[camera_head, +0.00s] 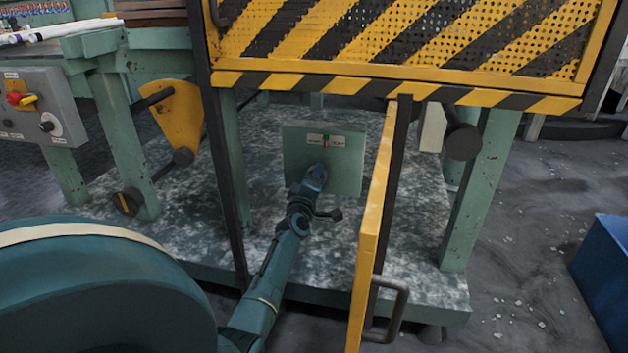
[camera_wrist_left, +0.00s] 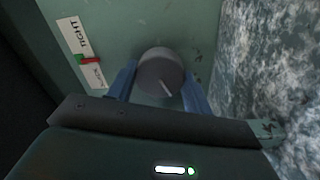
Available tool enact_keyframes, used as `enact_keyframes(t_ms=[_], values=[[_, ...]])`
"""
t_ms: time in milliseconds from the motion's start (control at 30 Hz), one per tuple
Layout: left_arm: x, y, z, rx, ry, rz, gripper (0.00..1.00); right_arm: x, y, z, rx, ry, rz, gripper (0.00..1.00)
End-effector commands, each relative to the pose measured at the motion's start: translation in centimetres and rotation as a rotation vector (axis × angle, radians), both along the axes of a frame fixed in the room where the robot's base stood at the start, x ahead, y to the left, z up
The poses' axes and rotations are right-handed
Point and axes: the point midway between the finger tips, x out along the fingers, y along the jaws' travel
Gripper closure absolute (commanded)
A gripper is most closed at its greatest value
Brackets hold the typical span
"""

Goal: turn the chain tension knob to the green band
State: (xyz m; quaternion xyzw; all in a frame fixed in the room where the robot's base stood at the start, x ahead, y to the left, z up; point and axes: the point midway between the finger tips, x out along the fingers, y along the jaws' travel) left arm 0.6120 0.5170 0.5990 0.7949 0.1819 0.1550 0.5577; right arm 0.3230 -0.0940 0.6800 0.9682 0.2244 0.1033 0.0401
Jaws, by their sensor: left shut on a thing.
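The grey round knob (camera_wrist_left: 160,72) with a short white line on its face sits on a green panel (camera_head: 345,165) low inside the machine. My left gripper (camera_head: 316,176) reaches the panel and hides the knob in the head view. In the left wrist view its two blue fingers (camera_wrist_left: 158,88) are on either side of the knob, shut on it. The knob's white line points to the lower right, away from the labels. Beside the knob are a TIGHT label (camera_wrist_left: 74,36), a small green band (camera_wrist_left: 79,59), a red mark (camera_wrist_left: 91,60) and a second white label (camera_wrist_left: 93,76). My right gripper is not in view.
A yellow-edged guard door (camera_head: 371,225) with a grey handle stands open just right of my left arm. A yellow-black mesh guard (camera_head: 400,40) hangs above. A dark post (camera_head: 226,180) stands left of the arm. A blue bin (camera_head: 605,270) is at the far right.

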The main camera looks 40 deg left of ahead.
Motion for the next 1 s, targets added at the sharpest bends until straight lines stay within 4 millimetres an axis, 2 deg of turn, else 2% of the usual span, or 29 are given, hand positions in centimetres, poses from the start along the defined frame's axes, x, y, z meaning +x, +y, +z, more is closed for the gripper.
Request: enact_keyframes(t_ms=[700, 733, 1000], values=[[0.08, 0.01, 0.16, -0.065, -0.039, 0.0, 0.73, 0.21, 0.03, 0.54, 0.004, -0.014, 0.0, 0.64], [0.07, 0.02, 0.17, -0.065, -0.039, 0.0, 0.48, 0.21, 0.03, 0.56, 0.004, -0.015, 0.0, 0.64], [0.04, 0.0, 0.08, -0.064, -0.037, 0.0, 0.28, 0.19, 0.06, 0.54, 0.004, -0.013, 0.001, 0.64]])
